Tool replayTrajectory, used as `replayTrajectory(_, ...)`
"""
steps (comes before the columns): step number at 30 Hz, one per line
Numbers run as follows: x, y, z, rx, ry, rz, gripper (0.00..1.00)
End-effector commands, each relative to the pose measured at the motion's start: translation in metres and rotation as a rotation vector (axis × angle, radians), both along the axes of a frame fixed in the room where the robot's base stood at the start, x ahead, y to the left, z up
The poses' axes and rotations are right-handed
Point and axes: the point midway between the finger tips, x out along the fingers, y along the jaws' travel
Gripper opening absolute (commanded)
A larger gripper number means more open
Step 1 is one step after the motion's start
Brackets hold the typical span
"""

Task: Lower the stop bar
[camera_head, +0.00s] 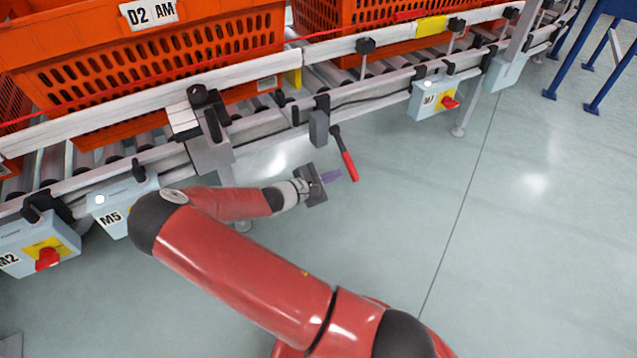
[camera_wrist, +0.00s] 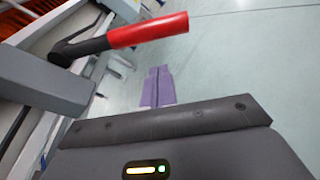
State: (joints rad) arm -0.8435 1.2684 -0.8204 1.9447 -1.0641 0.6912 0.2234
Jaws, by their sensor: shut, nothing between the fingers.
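A lever with a red grip (camera_head: 349,166) and a black shaft sits on a grey block (camera_head: 318,128) at the front rail of the conveyor. In the head view it slants down and right over the floor. In the wrist view the red grip (camera_wrist: 148,30) crosses the upper middle, beyond my fingertips. My gripper (camera_head: 333,176) has its purple fingers together and empty, just left of the red grip in the head view. The fingers (camera_wrist: 158,85) also show shut in the wrist view. A small gap seems to separate them from the grip. A yellow plate (camera_head: 294,77) stands upright between the totes; whether it is the stop bar is unclear.
Orange totes (camera_head: 165,60) rest on the roller conveyor behind its white side rail (camera_head: 120,103). Blue legs (camera_head: 600,85) stand far right.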

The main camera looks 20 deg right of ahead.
Motion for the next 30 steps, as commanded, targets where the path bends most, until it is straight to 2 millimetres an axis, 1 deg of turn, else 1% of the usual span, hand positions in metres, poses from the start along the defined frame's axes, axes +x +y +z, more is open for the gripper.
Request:
replayTrajectory(3,-0.006,-0.006,0.011,0.0,0.0,0.0,0.0)
replayTrajectory(7,-0.01,-0.01,0.016,0.001,0.001,0.001,0.0)
replayTrajectory(20,-0.011,-0.011,0.018,0.0,0.004,0.0,0.0)
replayTrajectory(30,-0.015,-0.012,0.024,-0.008,0.062,-0.001,0.0)
